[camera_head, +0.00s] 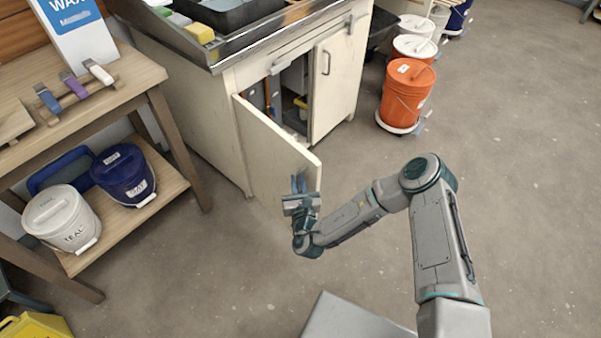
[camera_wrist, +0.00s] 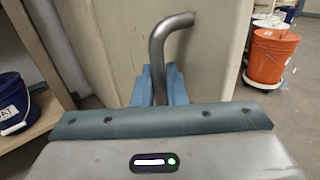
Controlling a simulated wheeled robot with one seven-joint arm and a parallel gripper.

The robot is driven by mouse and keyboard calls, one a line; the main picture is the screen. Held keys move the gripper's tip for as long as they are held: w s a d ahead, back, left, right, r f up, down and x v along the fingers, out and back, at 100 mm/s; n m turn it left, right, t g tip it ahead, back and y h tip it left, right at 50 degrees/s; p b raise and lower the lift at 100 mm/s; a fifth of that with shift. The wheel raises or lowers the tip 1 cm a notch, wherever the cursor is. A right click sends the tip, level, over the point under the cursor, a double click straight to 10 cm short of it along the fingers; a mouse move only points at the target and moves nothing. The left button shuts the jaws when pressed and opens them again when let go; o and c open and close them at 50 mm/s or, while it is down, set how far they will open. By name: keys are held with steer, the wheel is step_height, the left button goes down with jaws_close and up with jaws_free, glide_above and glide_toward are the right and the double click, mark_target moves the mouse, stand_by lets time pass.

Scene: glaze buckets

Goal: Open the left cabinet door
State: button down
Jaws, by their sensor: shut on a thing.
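The left cabinet door (camera_head: 272,152) is cream and stands partly open, swung out from the cabinet under the sink. Its inside and the cabinet opening show behind it. My gripper (camera_head: 299,186) is at the door's free edge. In the wrist view my gripper (camera_wrist: 160,88) has its blue fingers shut on the grey bar handle (camera_wrist: 170,38) of the door. The upper bend of the handle shows above the fingers; its lower part is hidden. The right cabinet door (camera_head: 334,80) is closed and has its own dark handle.
A wooden shelf table (camera_head: 150,85) with a white TEAL bucket (camera_head: 62,218) and a blue bucket (camera_head: 124,175) stands at left. Orange bucket (camera_head: 406,95) stands right of the cabinet. A yellow object (camera_head: 35,326) is at lower left. Floor around my arm is clear.

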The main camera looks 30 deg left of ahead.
steer(key=shift+s+a+r+p, duration=0.15)
steer(key=shift+s+a+p, duration=0.15)
steer(key=shift+s+p, duration=0.2)
steer(key=c, duration=1.8)
jaws_free()
steer(key=shift+s, duration=0.1)
steer(key=shift+c, duration=0.2)
steer(key=v, duration=1.3)
steer(key=shift+s, duration=0.4)
